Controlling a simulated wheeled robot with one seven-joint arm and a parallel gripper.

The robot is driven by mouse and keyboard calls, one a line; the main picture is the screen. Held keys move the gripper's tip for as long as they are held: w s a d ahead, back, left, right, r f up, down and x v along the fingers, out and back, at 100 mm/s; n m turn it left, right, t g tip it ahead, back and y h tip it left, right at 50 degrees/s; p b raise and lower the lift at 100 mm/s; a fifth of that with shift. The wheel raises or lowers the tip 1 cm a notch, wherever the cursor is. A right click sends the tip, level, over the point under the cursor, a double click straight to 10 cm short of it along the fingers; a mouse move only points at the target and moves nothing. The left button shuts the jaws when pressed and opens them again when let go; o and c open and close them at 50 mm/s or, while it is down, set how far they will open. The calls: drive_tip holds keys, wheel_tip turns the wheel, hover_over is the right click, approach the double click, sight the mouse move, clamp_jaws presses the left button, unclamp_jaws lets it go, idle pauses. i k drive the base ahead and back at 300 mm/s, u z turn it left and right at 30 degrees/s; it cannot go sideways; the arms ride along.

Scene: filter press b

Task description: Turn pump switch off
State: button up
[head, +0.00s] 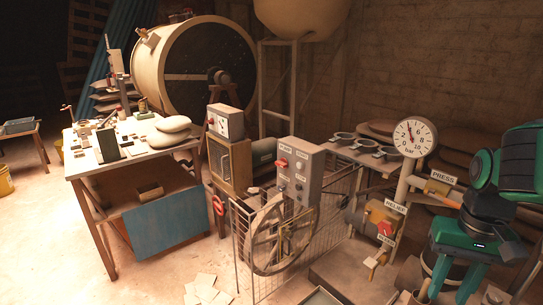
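A grey control box (312,163) stands at mid-picture behind a wire guard. It carries a red switch handle (282,163) on its left, with small white labels and round buttons beside it. The labels are too small to read surely, so I cannot confirm which control is the pump switch or its setting. My gripper (446,290) is at the lower right, pointing down, with its two green fingers apart. It looks empty and is well to the right of the box, touching neither box nor handle.
A spoked wheel (278,236) sits in the wire guard (243,245) below the box. A pressure gauge (414,137) and a red relief handle (386,228) stand between box and gripper. A cluttered workbench (85,171) is left. Floor at front left is mostly clear.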

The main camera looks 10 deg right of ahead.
sight(283, 163)
drive_tip(key=z, duration=0.05)
drive_tip(key=i, duration=0.5)
drive_tip(key=u, duration=1.25)
drive_tip(key=i, duration=0.5)
